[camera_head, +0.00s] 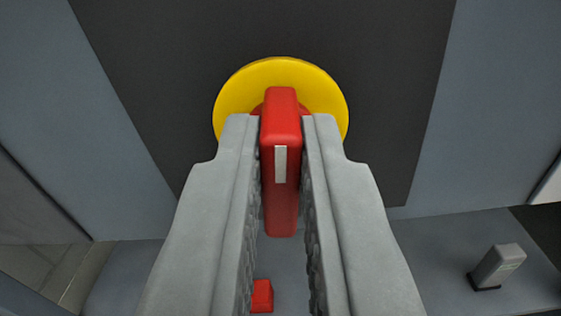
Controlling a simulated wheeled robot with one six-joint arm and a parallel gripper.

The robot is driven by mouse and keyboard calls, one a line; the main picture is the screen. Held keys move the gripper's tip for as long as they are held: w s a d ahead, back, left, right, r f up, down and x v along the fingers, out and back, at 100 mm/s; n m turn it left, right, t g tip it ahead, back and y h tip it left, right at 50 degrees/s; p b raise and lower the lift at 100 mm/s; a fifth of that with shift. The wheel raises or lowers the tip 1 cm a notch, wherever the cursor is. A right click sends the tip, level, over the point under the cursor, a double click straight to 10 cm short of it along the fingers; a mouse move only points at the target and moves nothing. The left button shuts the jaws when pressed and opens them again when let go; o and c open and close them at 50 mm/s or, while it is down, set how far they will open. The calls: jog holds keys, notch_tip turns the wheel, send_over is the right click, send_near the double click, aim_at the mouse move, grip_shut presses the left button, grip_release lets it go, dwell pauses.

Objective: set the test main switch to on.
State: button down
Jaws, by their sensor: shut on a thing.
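The main switch is a red rotary handle (281,210) with a white mark, on a round yellow plate (231,99). The yellow plate sits on a dark panel (150,60). My gripper (281,125) has its two grey fingers on either side of the red handle, shut on it. The handle's long side and white mark run up and down in the picture. The lower part of the yellow plate is hidden behind the fingers and handle. No on or off lettering can be read.
A blue-grey surface (500,90) surrounds the dark panel. A small grey block-like device (498,265) stands at the lower right on a grey surface. A small red object (262,296) shows between my fingers at the bottom.

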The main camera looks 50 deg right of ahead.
jog(key=m, duration=0.4)
jog(key=shift+s+d+f, duration=0.1)
jog(key=shift+s, duration=0.1)
jog(key=shift+s+d+f+m, duration=0.1)
jog(key=shift+f+m, duration=0.1)
jog(key=shift+m, duration=1.8)
jog(key=shift+s+f+m, duration=0.1)
jog(key=shift+f+m, duration=0.05)
jog(key=shift+m, duration=1.85)
jog(key=shift+s+d+f+m, duration=0.1)
jog(key=shift+f+m, duration=0.1)
jog(key=shift+m, duration=1.8)
jog(key=c, duration=1.5)
grip_release()
jog(key=shift+a, duration=0.15)
jog(key=v, duration=1.7)
